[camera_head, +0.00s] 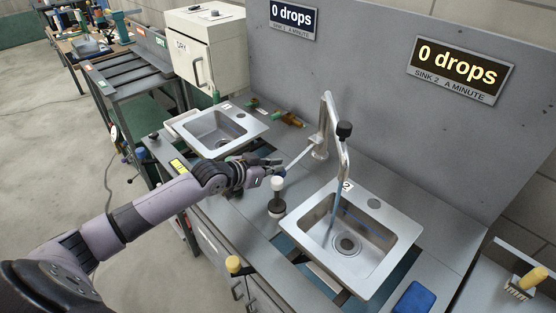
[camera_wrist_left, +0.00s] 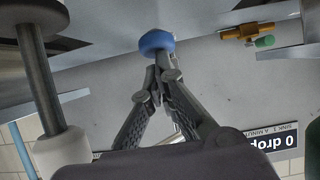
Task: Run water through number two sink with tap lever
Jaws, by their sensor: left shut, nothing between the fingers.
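The sink 2 basin (camera_head: 396,219) sits at the front right of the counter with a "2" label. Its metal tap (camera_head: 327,110) arches over it, and a thin bluish stream runs from the spout into the basin. The light tap lever (camera_head: 298,160) slants left from the tap's base. My left gripper (camera_head: 276,166) is shut and empty at the lever's outer end. In the left wrist view, the shut fingertips (camera_wrist_left: 160,68) are right by a blue knob (camera_wrist_left: 156,40); I cannot tell whether they touch. The sink 2 sign (camera_head: 457,64) reads "0 drops". My right gripper is not in view.
A white-topped dark post (camera_head: 277,197) stands just below my left gripper. Sink 1 (camera_head: 213,134) lies farther left, with green and orange fittings (camera_head: 290,119) behind it. A blue sponge-like block (camera_head: 414,298) lies front right. A grey panel stands behind the counter.

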